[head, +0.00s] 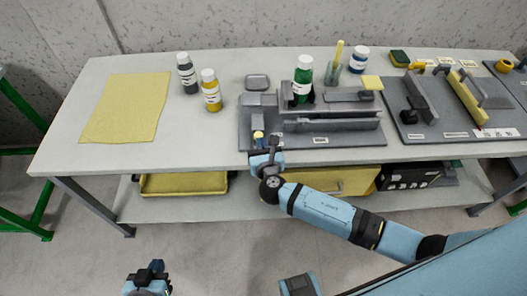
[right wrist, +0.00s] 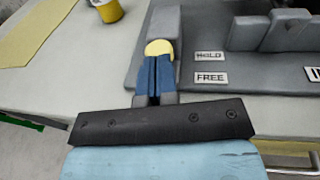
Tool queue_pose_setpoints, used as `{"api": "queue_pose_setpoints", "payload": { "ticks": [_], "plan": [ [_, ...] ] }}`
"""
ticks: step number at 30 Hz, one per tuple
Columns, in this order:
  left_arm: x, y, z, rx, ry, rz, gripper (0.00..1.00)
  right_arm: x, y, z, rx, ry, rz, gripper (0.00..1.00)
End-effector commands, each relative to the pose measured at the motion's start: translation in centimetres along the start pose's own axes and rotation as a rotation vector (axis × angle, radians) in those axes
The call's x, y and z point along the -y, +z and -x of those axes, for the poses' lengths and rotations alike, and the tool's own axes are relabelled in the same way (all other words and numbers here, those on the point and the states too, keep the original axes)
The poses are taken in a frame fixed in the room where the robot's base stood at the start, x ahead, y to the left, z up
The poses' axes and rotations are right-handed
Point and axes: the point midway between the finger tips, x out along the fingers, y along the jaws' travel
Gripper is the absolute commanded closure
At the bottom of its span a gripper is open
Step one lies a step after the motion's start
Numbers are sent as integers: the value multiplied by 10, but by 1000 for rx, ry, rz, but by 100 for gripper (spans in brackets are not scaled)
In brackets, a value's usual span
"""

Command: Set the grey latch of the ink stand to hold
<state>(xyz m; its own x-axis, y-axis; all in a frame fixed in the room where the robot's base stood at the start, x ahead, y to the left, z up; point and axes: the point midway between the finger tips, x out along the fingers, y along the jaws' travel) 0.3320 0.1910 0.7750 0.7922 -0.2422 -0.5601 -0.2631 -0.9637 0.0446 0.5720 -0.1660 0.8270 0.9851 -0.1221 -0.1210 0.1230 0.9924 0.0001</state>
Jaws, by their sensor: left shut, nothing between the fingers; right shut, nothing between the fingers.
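The ink stand (head: 345,138) is a dark grey base with raised grey blocks, and a green bottle (head: 303,78) stands upright in it. At its left front is a grey piece with a rounded yellow end (right wrist: 158,47), which seems to be the latch. Labels HOLD (right wrist: 209,56) and FREE (right wrist: 210,78) lie to its right. My right gripper (right wrist: 160,68) is shut and empty, its blue fingertips right at the yellow end; whether they touch I cannot tell. The latch's exact setting is partly hidden. My left gripper (head: 150,272) is shut and empty, low in front of the table.
Dark and yellow bottles (head: 211,92) stand left of the stand, beside a yellow sheet (head: 125,108). A second grey fixture (head: 440,125) is to the right. A yellow tray (head: 183,184) is on the lower shelf.

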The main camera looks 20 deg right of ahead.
Motion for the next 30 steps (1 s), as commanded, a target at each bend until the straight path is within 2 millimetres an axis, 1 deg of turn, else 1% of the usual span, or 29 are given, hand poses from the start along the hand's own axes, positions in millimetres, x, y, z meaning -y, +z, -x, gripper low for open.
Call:
{"api": "queue_pose_setpoints", "payload": {
  "ticks": [11, 14, 18, 21, 30],
  "plan": [
    [0, 0, 0, 0, 0, -1, 100, 0, 0, -2, 0, 0, 0, 100],
    [0, 1, 0, 1, 0, -1, 100, 1, 1, -10, 1, -1, 1, 100],
    [0, 1, 0, 1, 1, 0, 100, 5, 4, -33, 2, -1, 2, 100],
    [0, 1, 0, 2, 1, 0, 100, 7, 6, -46, 1, -1, 1, 100],
    [0, 2, 0, 3, 1, 0, 100, 8, 8, -48, 3, -2, 0, 100]
  ]
}}
